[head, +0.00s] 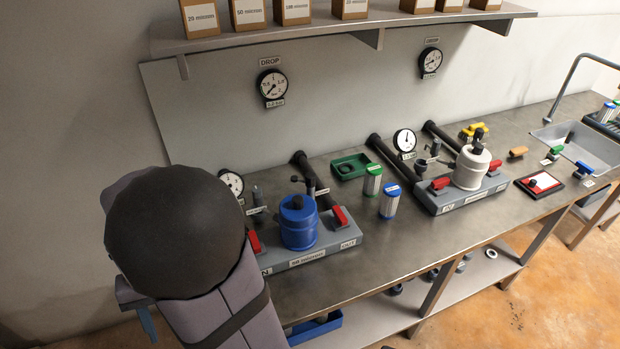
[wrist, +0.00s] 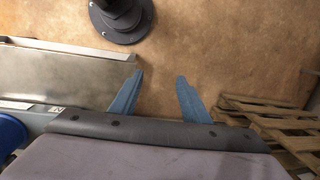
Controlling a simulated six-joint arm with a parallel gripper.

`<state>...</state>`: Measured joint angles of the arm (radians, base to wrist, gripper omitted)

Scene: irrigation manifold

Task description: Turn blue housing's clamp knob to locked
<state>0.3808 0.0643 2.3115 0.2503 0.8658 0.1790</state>
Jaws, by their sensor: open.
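The blue housing (head: 298,228) stands upright on a grey manifold base on the bench, left of the middle in the head view. A dark clamp knob (head: 297,202) sits on top of its lid; its locked or unlocked position is too small to tell. Part of a blue round body, likely the housing, shows at the left edge of the wrist view (wrist: 12,135). My gripper (wrist: 158,84) is open and empty, its two blue fingers apart over the floor beyond the bench's edge. In the head view my arm hides most of my gripper.
Red-handled valves (head: 340,217) flank the blue housing. A white housing (head: 471,166) on a second base stands to the right. Green and blue filter cartridges (head: 373,181) and a green tray (head: 350,166) stand between them. A shelf with boxes (head: 340,24) hangs above. A pallet (wrist: 270,125) lies on the floor.

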